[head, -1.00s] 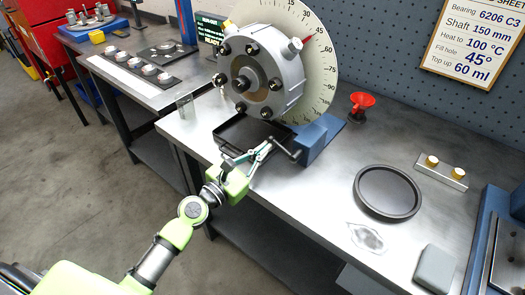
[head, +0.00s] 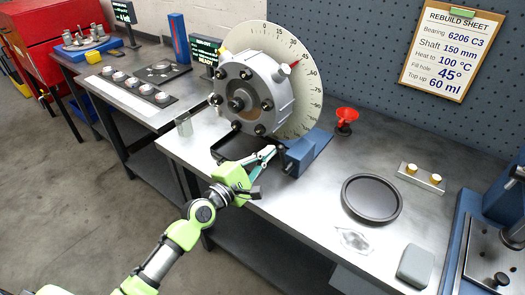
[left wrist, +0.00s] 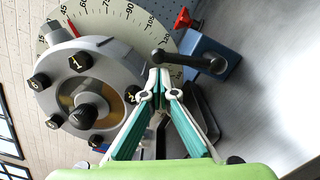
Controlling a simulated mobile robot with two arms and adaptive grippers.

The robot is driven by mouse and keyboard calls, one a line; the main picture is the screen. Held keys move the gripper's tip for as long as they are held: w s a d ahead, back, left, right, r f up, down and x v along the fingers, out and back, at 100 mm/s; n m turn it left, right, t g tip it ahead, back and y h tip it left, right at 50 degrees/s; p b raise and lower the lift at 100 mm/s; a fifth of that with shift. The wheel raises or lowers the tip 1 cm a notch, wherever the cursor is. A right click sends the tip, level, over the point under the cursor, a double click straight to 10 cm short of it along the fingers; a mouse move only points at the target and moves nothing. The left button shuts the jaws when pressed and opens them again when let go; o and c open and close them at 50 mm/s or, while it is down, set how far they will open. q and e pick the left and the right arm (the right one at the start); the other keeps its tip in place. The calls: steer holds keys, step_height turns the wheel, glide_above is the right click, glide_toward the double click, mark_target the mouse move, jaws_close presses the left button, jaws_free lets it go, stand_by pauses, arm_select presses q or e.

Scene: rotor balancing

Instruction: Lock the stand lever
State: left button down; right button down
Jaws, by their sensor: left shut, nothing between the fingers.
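The stand lever (left wrist: 188,60) is a dark bar with a round knob, mounted on the blue stand block (left wrist: 212,48). In the head view the blue block (head: 312,150) stands at the right foot of the grey rotor housing (head: 250,95). My left gripper (head: 272,150) is shut and empty, with its fingertips close beside the lever. In the left wrist view the closed fingertips (left wrist: 158,72) are just below the knob end; whether they touch it I cannot tell. My right gripper is out of view.
A black tray (head: 221,150) lies below the rotor.

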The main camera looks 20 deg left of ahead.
arm_select(q)
steer(key=shift+s+d+r+m+p, duration=0.3)
steer(key=shift+d+m+p, duration=0.25)
steer(key=shift+m, duration=0.35)
steer(key=shift+s+d+r+m+p, duration=0.15)
steer(key=shift+d+r+m+p, duration=0.15)
steer(key=shift+d+m+p, duration=0.45)
steer(key=shift+a+m, duration=0.2)
steer(key=shift+m, duration=0.05)
steer(key=shift+s+f, duration=0.1)
